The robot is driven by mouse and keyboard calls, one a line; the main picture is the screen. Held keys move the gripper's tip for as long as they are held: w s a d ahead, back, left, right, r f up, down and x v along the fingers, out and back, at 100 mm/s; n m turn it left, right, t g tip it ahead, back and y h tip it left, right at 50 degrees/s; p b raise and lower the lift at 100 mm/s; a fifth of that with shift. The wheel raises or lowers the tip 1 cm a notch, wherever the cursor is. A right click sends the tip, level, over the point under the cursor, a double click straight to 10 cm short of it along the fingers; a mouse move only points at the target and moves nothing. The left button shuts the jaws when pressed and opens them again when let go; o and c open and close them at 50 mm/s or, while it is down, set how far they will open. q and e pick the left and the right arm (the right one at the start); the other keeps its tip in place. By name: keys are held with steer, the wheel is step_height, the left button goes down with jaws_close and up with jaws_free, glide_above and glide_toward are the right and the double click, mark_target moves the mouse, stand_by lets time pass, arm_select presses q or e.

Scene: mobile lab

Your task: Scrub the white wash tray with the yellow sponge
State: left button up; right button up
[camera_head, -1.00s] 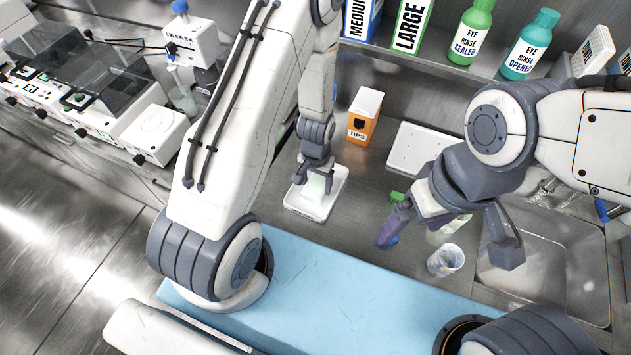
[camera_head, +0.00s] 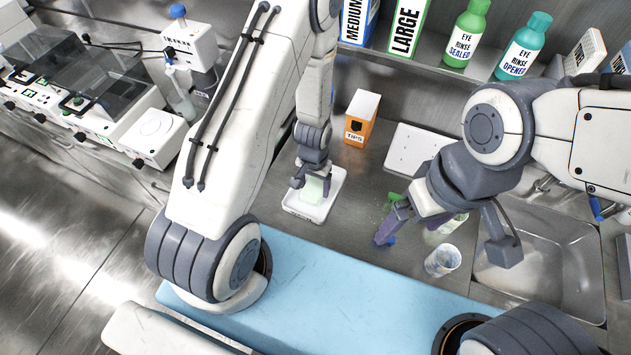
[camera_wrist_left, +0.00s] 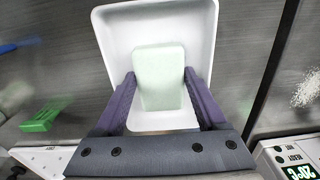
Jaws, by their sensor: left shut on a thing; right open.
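A shallow white tray (camera_head: 296,209) lies on the steel bench, below my left arm; it fills the middle of the left wrist view (camera_wrist_left: 112,28). My left gripper (camera_head: 312,187) points down over it. Its purple fingers are shut on a pale green-white block, the sponge (camera_wrist_left: 160,75), which looks more pale green than yellow. The sponge is over the tray's inside; I cannot tell whether it touches the floor. My right gripper (camera_head: 446,248) is open and empty, its fingers wide apart above the bench by the sink.
A white perforated tray (camera_head: 410,150) and an orange-and-white tips box (camera_head: 360,118) stand behind. A clear cup (camera_head: 442,261), a green item (camera_head: 392,198) and a sink (camera_head: 555,265) are to the right.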

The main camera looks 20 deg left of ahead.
mark_target(311, 193)
arm_select(q)
steer(key=shift+s+f, duration=0.2)
steer(key=shift+s, duration=0.8)
steer(key=shift+w+d+r, duration=0.1)
steer(key=shift+w+r, duration=0.05)
steer(key=shift+w, duration=1.8)
steer(key=shift+s, duration=1.85)
steer(key=shift+w, duration=1.85)
steer(key=shift+s+f, duration=0.2)
steer(key=shift+s, duration=1.75)
step_height(311, 193, up, 8)
steer(key=p, duration=0.7)
steer(key=shift+w+r, duration=0.1)
steer(key=shift+w, duration=0.05)
